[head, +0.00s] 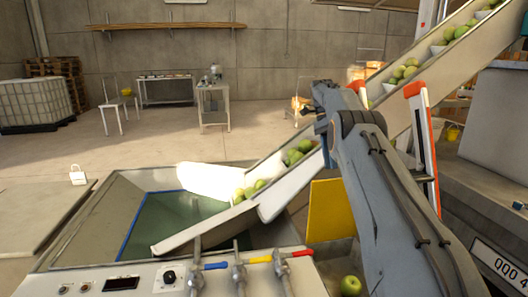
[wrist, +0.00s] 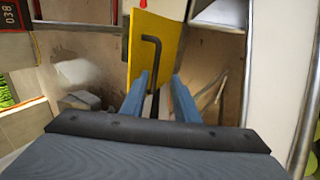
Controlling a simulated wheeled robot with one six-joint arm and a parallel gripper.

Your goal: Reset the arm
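My arm (head: 375,175) reaches up from the lower right in the head view, bent at its top beside the sloping conveyor. My gripper's fingers cannot be made out there. In the wrist view my gripper (wrist: 160,80) shows two blue fingers standing apart, so it is open. A thin black rod with a bent top (wrist: 158,60) shows in the gap between the fingers, in front of a yellow panel (wrist: 138,40). I see no finger clearly closed on the rod. Whether it touches either finger is hard to tell.
The conveyor (head: 415,75) carries green apples down to a chute (head: 205,226) over a basin. The yellow panel (head: 325,210) also shows in the head view. A red-topped post (head: 424,130) stands close right of my arm. Valves (head: 239,270) line the front console.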

